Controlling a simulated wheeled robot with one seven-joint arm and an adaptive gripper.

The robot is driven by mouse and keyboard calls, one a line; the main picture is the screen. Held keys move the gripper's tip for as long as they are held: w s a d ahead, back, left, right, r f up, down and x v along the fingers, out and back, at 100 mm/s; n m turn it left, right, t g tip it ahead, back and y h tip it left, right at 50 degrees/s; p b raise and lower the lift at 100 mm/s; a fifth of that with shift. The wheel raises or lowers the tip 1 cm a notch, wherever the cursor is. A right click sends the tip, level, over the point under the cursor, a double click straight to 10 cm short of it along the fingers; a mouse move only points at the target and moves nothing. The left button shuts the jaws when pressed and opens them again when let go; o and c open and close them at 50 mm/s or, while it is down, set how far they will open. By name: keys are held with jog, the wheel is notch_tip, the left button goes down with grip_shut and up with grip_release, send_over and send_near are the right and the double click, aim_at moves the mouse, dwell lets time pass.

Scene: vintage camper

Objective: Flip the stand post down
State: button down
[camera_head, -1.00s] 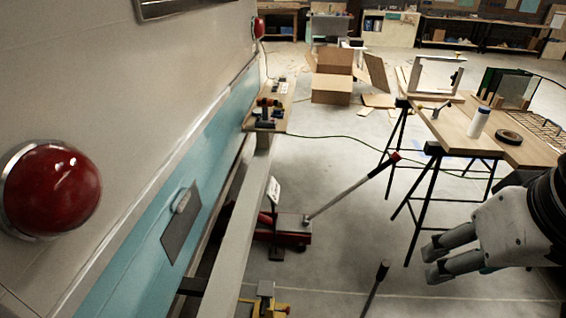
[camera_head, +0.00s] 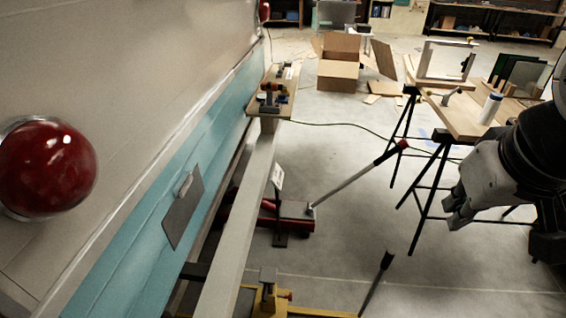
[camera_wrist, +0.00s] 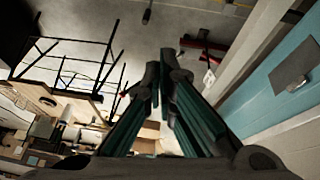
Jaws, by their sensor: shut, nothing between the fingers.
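A thin dark post (camera_head: 277,205) with a white tag (camera_head: 278,176) near its top stands upright on a small dark base beside the pale beam along the camper's side; I cannot tell for sure that it is the stand post. The tag also shows in the wrist view (camera_wrist: 209,78). My gripper (camera_head: 455,215) is at the right of the head view, well apart from the post, with its fingers pointing down and left. In the wrist view my gripper (camera_wrist: 161,72) has its fingers together and empty.
A red floor jack (camera_head: 295,217) with a long handle (camera_head: 360,177) lies behind the post. A yellow stand (camera_head: 268,295) is at the front. A trestle table (camera_head: 460,115) stands at right, a cardboard box (camera_head: 338,65) farther back.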

jog(key=w+a+f+n+t+b, duration=0.1)
jog(key=w+a+f+n+b, duration=0.15)
jog(key=w+f, duration=0.5)
jog(key=w+a+f+n+t+b, duration=0.15)
jog(key=w+f+b, duration=0.3)
jog(key=w, duration=0.55)
jog(key=w+a+f+n+b, duration=0.2)
jog(key=w+f, duration=0.4)
jog(key=w, duration=0.3)
jog(key=w+a+f+n+y+b, duration=0.25)
jog(key=w+a+f, duration=0.3)
jog(key=f, duration=0.45)
jog(key=a+f+n+g+y+b, duration=0.1)
jog(key=a+f+n+b, duration=0.15)
jog(key=a+f, duration=0.45)
jog(key=a+f+n+g+y+b, duration=0.1)
jog(key=a+f+n+y+b, duration=0.2)
jog(key=f, duration=0.8)
jog(key=s+a+f+n+g+b, duration=0.1)
jog(key=s+a+f+g+b, duration=0.1)
jog(key=f, duration=0.6)
jog(key=s+a+f+n+g+b, duration=0.1)
jog(key=s+a+f+g+b, duration=0.1)
jog(key=s+a+f, duration=0.3)
notch_tip(320, 180, down, 4)
jog(key=shift+s+a+f+n+g+y, duration=0.15)
jog(key=shift+s+a+n+g+y, duration=0.1)
jog(key=shift+s+n+g+y, duration=0.4)
jog(key=shift+s+m, duration=0.1)
jog(key=shift+m, duration=0.15)
